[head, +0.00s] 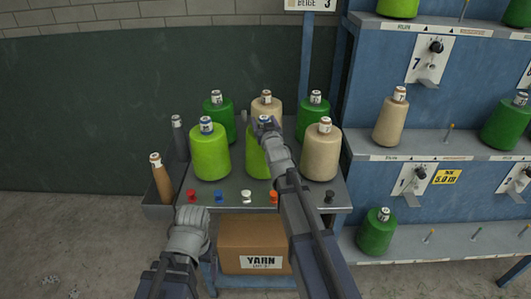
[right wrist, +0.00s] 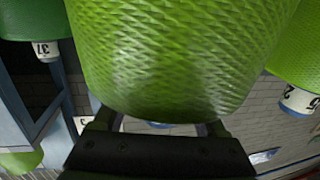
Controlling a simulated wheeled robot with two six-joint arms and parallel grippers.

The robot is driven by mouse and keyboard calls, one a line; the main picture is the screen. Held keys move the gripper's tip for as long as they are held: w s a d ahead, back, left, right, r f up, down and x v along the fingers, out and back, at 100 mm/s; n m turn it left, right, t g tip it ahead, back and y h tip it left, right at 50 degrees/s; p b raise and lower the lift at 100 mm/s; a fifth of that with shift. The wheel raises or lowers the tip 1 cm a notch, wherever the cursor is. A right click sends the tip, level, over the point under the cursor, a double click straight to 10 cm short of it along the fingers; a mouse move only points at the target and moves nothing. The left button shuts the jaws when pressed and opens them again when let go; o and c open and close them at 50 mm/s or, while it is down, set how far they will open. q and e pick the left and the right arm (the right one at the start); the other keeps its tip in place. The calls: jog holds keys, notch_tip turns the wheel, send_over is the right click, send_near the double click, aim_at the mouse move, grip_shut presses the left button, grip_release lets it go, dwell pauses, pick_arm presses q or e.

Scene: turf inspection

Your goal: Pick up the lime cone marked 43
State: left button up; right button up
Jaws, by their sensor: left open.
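A lime cone (head: 256,164) stands in the middle of the front row on the grey table, partly hidden by my right arm. In the right wrist view its textured lime body (right wrist: 180,50) fills the upper middle. Its label cannot be read. My right gripper (head: 265,122) is at the top of this cone, with its fingers on either side of the tube end; whether they grip it is unclear. Another lime cone (head: 210,156) stands to its left; a lime cone marked 25 (right wrist: 299,60) shows at right in the wrist view. My left gripper (head: 192,218) is open and empty, low before the table's front edge.
A beige cone (head: 322,155) stands close on the right; green and beige cones stand behind. A brown cone (head: 160,178) sits in a side tray at left. Coloured knobs line the table front (head: 230,193). A blue shelf rack (head: 380,110) stands right.

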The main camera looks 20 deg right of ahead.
grip_shut()
dwell(0.4)
jog(key=shift+r, duration=0.1)
